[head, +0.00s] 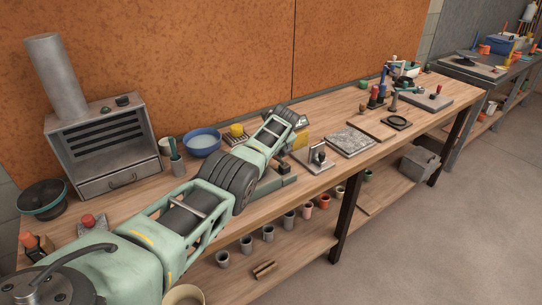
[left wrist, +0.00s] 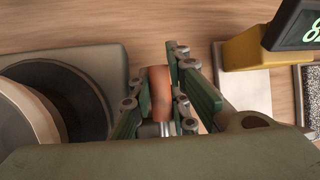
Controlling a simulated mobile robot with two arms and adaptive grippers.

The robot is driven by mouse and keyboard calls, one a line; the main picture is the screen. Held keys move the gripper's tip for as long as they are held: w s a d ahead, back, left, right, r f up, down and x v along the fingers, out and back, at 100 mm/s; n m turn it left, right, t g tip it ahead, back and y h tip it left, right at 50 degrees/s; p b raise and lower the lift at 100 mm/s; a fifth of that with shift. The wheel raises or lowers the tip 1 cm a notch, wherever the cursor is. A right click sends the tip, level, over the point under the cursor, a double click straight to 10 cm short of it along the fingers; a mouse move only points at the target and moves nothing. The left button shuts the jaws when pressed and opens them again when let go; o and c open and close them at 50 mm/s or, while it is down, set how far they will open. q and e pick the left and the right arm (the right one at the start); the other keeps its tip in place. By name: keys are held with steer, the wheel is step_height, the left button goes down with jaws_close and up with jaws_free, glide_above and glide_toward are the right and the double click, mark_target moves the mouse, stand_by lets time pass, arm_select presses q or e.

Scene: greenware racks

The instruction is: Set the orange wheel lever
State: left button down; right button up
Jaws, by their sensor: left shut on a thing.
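In the left wrist view, the orange lever (left wrist: 160,92) is a short orange-brown cylinder on a metal rod. My left gripper (left wrist: 157,78) is shut on it, with green fingers on both sides. The wheel (left wrist: 90,75) fills the left of that view, a grey housing with a dark round pan and a paler disc. In the head view my left arm stretches over the bench, its gripper (head: 288,118) near the back. The lever is hidden there behind my arm. My right gripper is not in view.
A yellow device with a display (left wrist: 245,48) stands right of the lever in the wrist view. On the bench (head: 232,211) are a grey kiln-like box (head: 105,145), a blue bowl (head: 203,141) and a speckled slab (head: 349,141). Several cups stand on the lower shelf.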

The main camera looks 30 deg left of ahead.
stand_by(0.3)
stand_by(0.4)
arm_select(q)
steer(key=c, duration=1.8)
jaws_free()
steer(key=shift+a+f, duration=0.1)
steer(key=shift+o, duration=0.8)
steer(key=shift+s+d+r, duration=0.15)
steer(key=shift+d+r, duration=0.1)
steer(key=shift+r, duration=0.4)
steer(key=v, duration=0.6)
steer(key=shift+r, duration=0.25)
steer(key=shift+s+d+f, duration=0.1)
steer(key=shift+d, duration=0.05)
